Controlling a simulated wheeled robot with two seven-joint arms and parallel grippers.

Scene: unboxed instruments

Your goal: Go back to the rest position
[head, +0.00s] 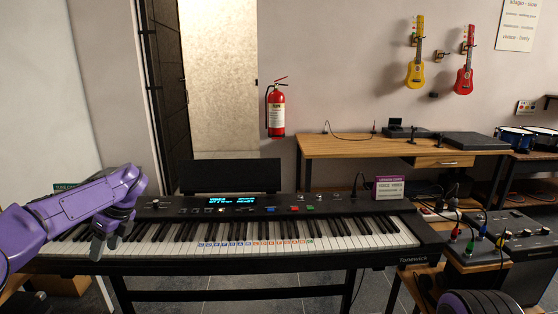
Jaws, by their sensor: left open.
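My left gripper (108,237), on the purple arm from the left, hangs low over the left end of the keyboard (290,238). Its dark fingers stand apart and I see nothing between them. I cannot tell whether the fingertips touch the keys. My right gripper does not show in the head view. The keyboard stands on a black frame, with a lit blue display (231,201) and coloured labels along some middle keys.
A black music stand panel (230,176) rises behind the keyboard. A wooden desk (345,146) stands behind at the right. A pink-edged sign (389,188) stands at the keyboard's back right. A mixer box with cables (480,250) sits at the right. A fire extinguisher (276,110) hangs on the wall.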

